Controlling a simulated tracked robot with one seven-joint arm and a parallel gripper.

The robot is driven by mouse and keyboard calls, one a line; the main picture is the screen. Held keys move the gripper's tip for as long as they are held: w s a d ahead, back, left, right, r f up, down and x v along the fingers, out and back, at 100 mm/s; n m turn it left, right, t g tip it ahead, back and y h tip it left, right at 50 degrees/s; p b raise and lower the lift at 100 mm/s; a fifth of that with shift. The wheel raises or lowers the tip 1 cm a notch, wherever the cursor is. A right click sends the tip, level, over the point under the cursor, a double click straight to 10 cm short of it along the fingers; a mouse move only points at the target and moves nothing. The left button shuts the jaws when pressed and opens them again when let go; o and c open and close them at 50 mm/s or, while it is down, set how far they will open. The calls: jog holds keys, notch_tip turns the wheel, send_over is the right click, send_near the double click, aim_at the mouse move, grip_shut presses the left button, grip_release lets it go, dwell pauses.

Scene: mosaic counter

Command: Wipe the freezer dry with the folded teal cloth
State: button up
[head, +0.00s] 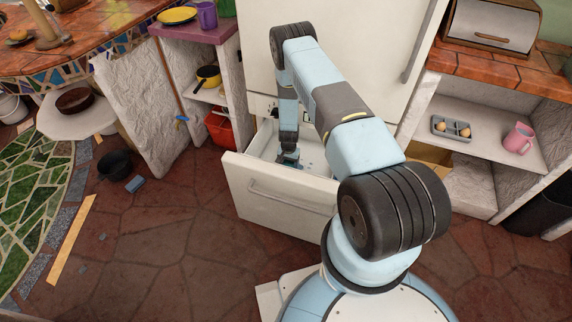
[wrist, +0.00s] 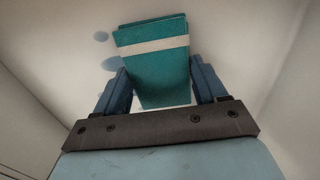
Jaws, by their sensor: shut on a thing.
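The freezer is the white pull-out drawer (head: 277,200) at the bottom of the white fridge, and it stands open. My gripper (head: 288,158) reaches down inside it. In the wrist view my gripper (wrist: 160,92) is shut on the folded teal cloth (wrist: 155,75), which has a pale band across it. The cloth is close to the drawer's white floor (wrist: 75,60); I cannot tell if it touches. Blue wet patches (wrist: 109,64) show on the floor just left of the cloth. In the head view the cloth is mostly hidden by my gripper.
The drawer's walls surround my gripper closely. A shelf on the right holds a grey egg tray (head: 451,128) and a pink mug (head: 518,138). A black pot (head: 115,164) and a blue block (head: 135,184) lie on the stone floor.

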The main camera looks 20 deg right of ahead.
jog(key=shift+f, duration=0.3)
jog(key=shift+s+d, duration=1.05)
jog(key=shift+d, duration=0.35)
jog(key=shift+s+d, duration=1.05)
jog(key=shift+d, duration=0.4)
jog(key=shift+s+d, duration=1.05)
jog(key=shift+d, duration=0.35)
jog(key=shift+w+d+r, duration=0.1)
jog(key=shift+w+d, duration=0.45)
jog(key=shift+w, duration=0.4)
